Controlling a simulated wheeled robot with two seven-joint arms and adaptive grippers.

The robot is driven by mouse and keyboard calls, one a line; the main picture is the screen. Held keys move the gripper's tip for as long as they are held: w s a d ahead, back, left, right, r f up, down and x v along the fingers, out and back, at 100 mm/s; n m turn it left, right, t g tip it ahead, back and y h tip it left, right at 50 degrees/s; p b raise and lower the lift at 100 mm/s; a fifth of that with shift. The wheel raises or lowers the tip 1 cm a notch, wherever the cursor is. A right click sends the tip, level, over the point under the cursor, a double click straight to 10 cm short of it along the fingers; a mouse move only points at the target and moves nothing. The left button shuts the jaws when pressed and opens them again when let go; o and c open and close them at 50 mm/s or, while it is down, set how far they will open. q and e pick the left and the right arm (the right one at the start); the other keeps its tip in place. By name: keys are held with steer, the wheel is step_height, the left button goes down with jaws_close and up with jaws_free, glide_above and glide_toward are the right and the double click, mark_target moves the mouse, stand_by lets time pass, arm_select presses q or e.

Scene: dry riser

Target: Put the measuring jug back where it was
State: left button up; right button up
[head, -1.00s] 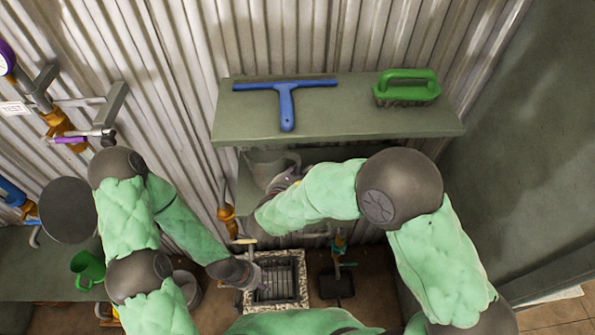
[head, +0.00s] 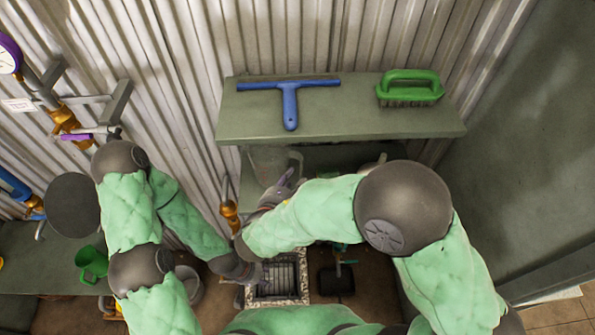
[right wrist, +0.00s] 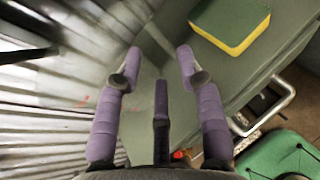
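The measuring jug (head: 270,163) is a clear, greyish vessel standing on the lower shelf (head: 330,156), partly under the upper shelf's front edge. Its handle is on its right side. My right gripper (head: 287,182) is just in front of the jug, by the handle. In the right wrist view its purple fingers (right wrist: 160,68) stand apart with no solid thing clearly between them; the clear jug is hard to make out there, with faint reddish marks at the left. My left gripper (head: 250,275) is low, beside the floor grate, and its fingers are too small to judge.
A blue squeegee (head: 290,100) and a green brush (head: 410,87) lie on the upper shelf (head: 345,120). A green and yellow sponge (right wrist: 230,22) lies near my right gripper. A green mug (head: 91,264) is at the left. The floor grate (head: 278,275) is below.

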steer(key=v, duration=0.5)
steer(key=s+d+f+m+g, duration=0.2)
steer(key=d+f+g, duration=0.2)
steer(key=f, duration=0.2)
steer(key=s+d+f+m+g, duration=0.3)
steer(key=f, duration=0.4)
steer(key=s+a+f+m+g+y, duration=0.1)
steer(key=s+f+m+g+y, duration=0.7)
steer(key=s+f+m, duration=0.5)
steer(key=w+d+f+m+t+y, duration=0.1)
steer(key=w+d+f+m+t, duration=0.2)
steer(key=m, duration=1.2)
steer(key=w+d+f, duration=0.1)
steer(key=w+f, duration=0.1)
steer(key=w, duration=0.1)
steer(key=shift+d+f, duration=0.3)
steer(key=shift+d, duration=0.05)
steer(key=shift+w, duration=0.1)
